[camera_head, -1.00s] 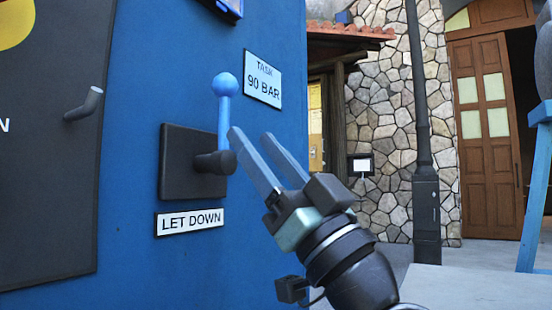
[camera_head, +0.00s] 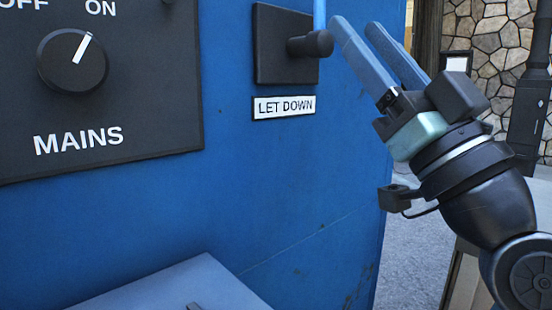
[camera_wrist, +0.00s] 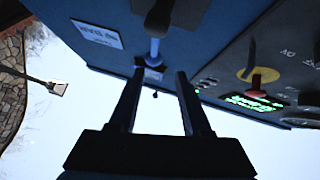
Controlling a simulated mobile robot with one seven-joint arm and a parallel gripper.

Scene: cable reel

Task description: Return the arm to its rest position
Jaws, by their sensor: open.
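My gripper (camera_head: 364,40) is open and empty at the upper right in the head view, its two blue-grey fingers pointing up and left. In the wrist view my gripper (camera_wrist: 157,78) shows two parted dark fingers. The let-down lever (camera_head: 318,12) rises from a dark pivot (camera_head: 310,44) on a black plate; its top is cut off by the picture edge. In the head view the fingers are just right of the lever; I cannot tell the gap in depth. In the wrist view the lever (camera_wrist: 154,48) shows beyond the fingers, between them.
The blue cabinet (camera_head: 290,170) fills the left and middle. It bears a LET DOWN label (camera_head: 284,107) and a black panel with a MAINS knob (camera_head: 72,61), its mark toward ON. A grey-blue surface (camera_head: 180,288) juts out below. Open floor (camera_head: 425,255) lies to the right.

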